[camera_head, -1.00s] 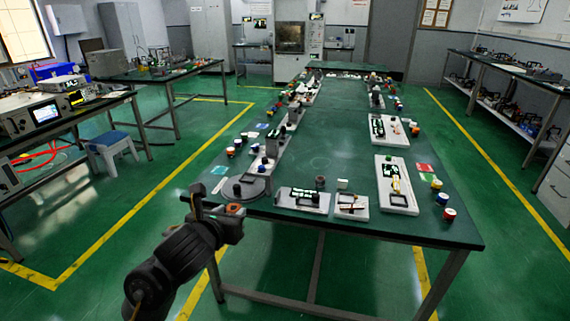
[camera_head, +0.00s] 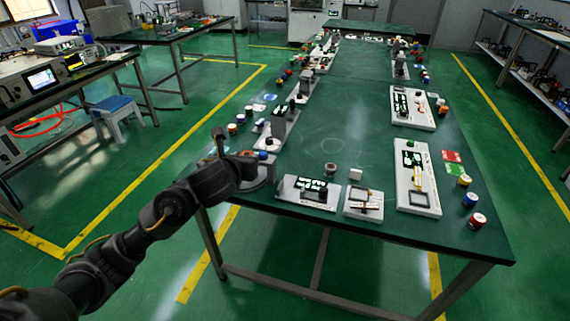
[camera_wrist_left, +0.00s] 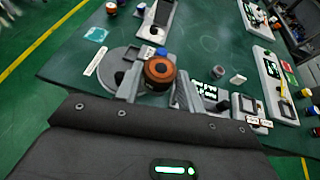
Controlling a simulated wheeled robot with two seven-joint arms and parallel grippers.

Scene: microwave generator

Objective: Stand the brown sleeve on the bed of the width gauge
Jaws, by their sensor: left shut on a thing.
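My left gripper (camera_head: 236,152) is over the table's near left corner in the head view. It is shut on a brown-orange sleeve with a dark centre, seen from above between the fingers in the left wrist view (camera_wrist_left: 159,69). The sleeve is upright or nearly so in that view. A grey device with a lit display and a dark block (camera_head: 308,190), to the gripper's right, may be the width gauge; it also shows in the left wrist view (camera_wrist_left: 213,96). I cannot tell for sure which device is the gauge. My right gripper is not in view.
A round grey base (camera_head: 262,176) lies below the gripper. A small grey-brown cylinder (camera_head: 330,169) and a white block (camera_head: 355,174) stand behind the display device. A white plate with a square frame (camera_head: 364,203) and a long panel (camera_head: 418,188) are farther right. The table's middle is clear.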

